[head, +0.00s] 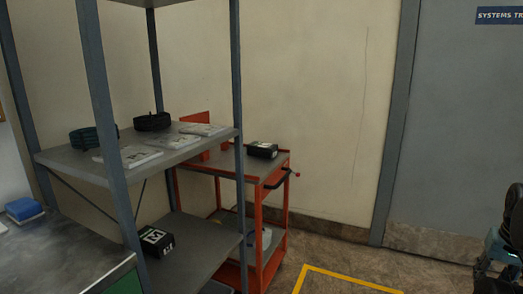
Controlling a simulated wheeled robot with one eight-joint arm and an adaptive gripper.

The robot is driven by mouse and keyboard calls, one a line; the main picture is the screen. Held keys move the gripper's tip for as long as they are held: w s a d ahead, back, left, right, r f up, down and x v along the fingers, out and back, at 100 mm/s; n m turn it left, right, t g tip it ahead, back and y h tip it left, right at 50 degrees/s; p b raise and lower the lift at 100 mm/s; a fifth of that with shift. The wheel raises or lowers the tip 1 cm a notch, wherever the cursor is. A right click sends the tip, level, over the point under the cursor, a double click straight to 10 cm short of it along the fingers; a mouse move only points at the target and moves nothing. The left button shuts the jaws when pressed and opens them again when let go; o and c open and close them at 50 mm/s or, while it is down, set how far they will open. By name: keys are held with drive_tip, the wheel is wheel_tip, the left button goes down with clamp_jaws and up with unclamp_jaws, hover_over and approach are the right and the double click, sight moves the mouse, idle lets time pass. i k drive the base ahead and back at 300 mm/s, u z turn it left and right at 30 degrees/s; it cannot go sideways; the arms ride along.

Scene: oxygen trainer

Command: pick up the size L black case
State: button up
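Two black cases show in the head view. One black case (262,149) lies on the top of the red cart, with a pale label on it. Another black case (155,241) sits on the lower shelf of the grey rack, with white markings. I cannot read a size letter on either one. Dark and teal parts of my arm show at the right edge, cut off by the frame. My gripper (488,262) seems to be among them, far from both cases. Its fingers are not clear enough to tell open from shut.
The grey rack's upper shelf (170,157) holds dark round coils and several flat white packs. A rack post stands in front of the red cart (259,200). A blue item (24,209) lies on the left counter. Floor right of the cart is clear, with yellow tape.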

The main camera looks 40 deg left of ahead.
sight(269, 151)
drive_tip(key=u, duration=0.4)
drive_tip(key=i, duration=1)
drive_tip(key=u, duration=0.95)
drive_tip(key=i, duration=0.5)
drive_tip(key=u, duration=0.25)
